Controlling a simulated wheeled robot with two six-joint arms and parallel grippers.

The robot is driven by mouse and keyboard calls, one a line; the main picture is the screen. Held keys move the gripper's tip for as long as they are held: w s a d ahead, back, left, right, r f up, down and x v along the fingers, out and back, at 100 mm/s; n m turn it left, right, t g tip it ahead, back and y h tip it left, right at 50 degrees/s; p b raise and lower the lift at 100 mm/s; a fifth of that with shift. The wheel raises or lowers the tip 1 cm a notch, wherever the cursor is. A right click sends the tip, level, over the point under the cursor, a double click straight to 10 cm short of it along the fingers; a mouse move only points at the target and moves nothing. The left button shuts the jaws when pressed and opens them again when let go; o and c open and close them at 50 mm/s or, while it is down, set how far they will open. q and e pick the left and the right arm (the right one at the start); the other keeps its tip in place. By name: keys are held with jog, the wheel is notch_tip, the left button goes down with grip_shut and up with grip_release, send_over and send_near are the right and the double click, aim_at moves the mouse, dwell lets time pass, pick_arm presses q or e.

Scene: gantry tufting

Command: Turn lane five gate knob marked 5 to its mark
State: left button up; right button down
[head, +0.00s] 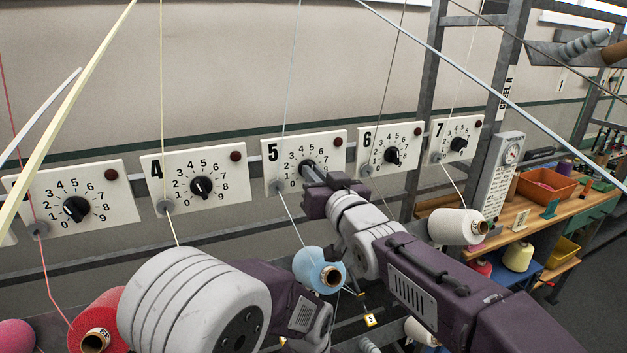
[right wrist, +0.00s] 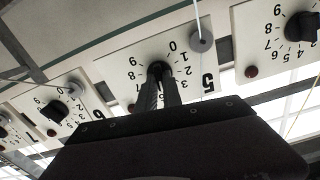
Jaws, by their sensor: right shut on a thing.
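The white plate marked 5 (head: 335,146) is on the rail between plates 4 and 6, with a dial of printed numbers around a black knob (head: 306,165). My right gripper (head: 312,174) reaches it from below right and is shut on this knob. In the right wrist view the plate marked 5 (right wrist: 122,78) appears upside down, and both fingers (right wrist: 159,92) are at the knob (right wrist: 157,69), one on each side. The fingers cover much of the knob, so I cannot tell where its pointer stands. My left gripper's fingers are not visible.
Knobs 4 (head: 201,187), 6 (head: 391,156) and 7 (head: 458,144) sit on neighbouring plates. Several taut yarns cross in front of the panels. A wooden bench (head: 512,226) is at the right.

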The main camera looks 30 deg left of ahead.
jog(key=shift+w+d+m, duration=0.1)
jog(key=shift+m, duration=3.6)
jog(key=c, duration=1.6)
grip_release()
jog(key=shift+o, duration=0.5)
jog(key=shift+d, duration=0.15)
